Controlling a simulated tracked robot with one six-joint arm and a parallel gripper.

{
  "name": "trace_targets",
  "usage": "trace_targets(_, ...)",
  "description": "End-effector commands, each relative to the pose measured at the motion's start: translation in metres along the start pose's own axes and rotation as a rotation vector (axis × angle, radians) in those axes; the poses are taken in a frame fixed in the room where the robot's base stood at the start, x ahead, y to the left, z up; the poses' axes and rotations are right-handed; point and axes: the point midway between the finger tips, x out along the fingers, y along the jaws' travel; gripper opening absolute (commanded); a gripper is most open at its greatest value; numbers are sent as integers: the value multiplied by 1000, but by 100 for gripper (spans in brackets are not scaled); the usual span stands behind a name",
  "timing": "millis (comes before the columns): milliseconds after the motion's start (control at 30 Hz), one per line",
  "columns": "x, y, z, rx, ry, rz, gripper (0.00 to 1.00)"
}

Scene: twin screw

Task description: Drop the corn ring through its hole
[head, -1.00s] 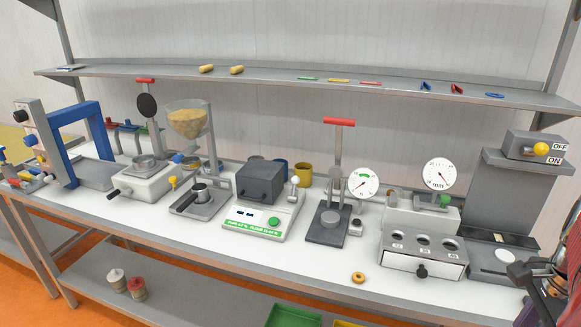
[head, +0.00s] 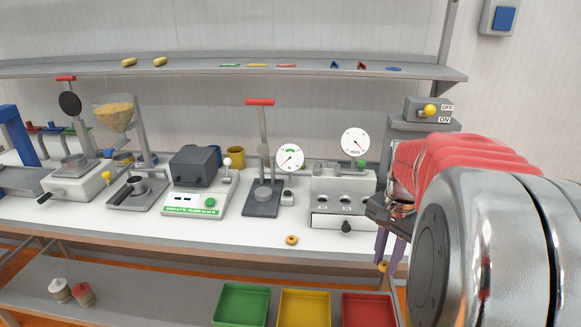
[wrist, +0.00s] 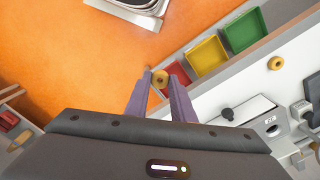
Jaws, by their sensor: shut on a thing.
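My gripper (head: 386,262), with two purple fingers, is at the right of the head view, in front of the table's front edge. It is shut on a yellow-tan corn ring (wrist: 160,79), held between the fingertips; this ring also shows partly in the head view (head: 383,267). A second similar ring (head: 291,240) lies flat on the white table near its front edge, apart from the gripper.
Green (head: 241,305), yellow (head: 304,306) and red (head: 367,308) trays sit below the table's front. A press with a red handle (head: 261,102) and a dial gauge (head: 355,142) stand near the box. A shelf (head: 200,75) runs above.

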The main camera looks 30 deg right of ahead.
Motion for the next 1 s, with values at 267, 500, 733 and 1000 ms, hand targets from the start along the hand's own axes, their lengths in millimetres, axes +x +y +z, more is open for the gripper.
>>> trace_targets(267, 25, -88, 25, -350, -1, 1, 11)
trace_targets(500, 50, -159, 63, -644, -2, 2, 11)
trace_targets(733, 76, -221, 113, -926, -2, 2, 11)
trace_targets(1000, 108, -279, 181, -1227, 0, 1, 11)
